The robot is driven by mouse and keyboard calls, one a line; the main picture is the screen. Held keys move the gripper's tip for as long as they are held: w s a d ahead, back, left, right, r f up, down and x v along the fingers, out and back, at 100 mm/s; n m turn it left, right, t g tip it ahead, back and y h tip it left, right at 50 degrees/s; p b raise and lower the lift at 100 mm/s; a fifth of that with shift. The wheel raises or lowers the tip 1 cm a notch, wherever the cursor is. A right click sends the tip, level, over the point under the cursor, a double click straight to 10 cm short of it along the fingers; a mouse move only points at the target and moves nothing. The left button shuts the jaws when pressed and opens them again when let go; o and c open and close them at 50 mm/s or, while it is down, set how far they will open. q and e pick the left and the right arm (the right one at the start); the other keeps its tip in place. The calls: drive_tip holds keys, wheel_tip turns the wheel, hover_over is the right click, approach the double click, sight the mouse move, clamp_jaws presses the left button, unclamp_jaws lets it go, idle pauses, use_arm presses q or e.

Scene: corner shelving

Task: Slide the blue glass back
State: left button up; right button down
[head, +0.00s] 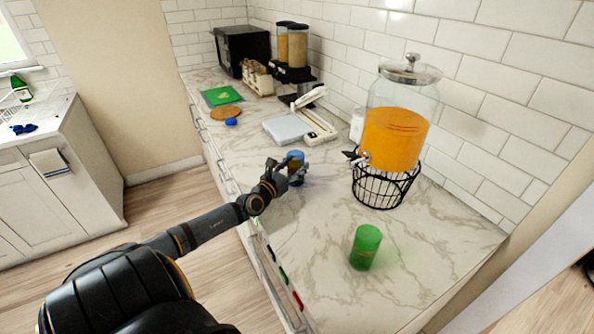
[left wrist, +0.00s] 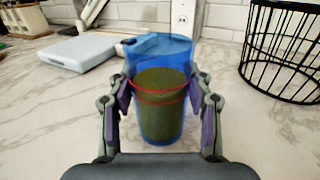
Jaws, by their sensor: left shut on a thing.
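The blue glass (head: 295,164) stands upright on the marble counter, near its front edge in the head view. In the left wrist view the blue glass (left wrist: 160,120) is see-through, with a dark brownish-green content and a red ring around it. My left gripper (head: 278,177) reaches in from the left and is shut on the glass. In the left wrist view its fingers (left wrist: 162,108) press on both sides of the glass. The underside of the glass and its contact with the counter are hard to make out. My right gripper is not in view.
A juice dispenser (head: 392,140) on a black wire stand (head: 384,187) is to the right. A green glass (head: 365,247) stands nearer the front. Bare counter (head: 310,225) lies between the two glasses.

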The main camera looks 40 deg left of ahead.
sight(291, 170)
use_arm(q)
drive_tip(key=shift+f, duration=0.1)
idle(0.5)
drive_tip(key=o, duration=1.6)
drive_tip(key=shift+a, duration=0.1)
drive_tip(key=shift+s+d, duration=0.15)
drive_tip(key=shift+s, duration=1.1)
drive_tip(key=shift+s+d, duration=0.2)
drive_tip(key=shift+s, duration=1)
drive_tip(key=shift+s+d, duration=0.15)
drive_tip(key=shift+s, duration=1.1)
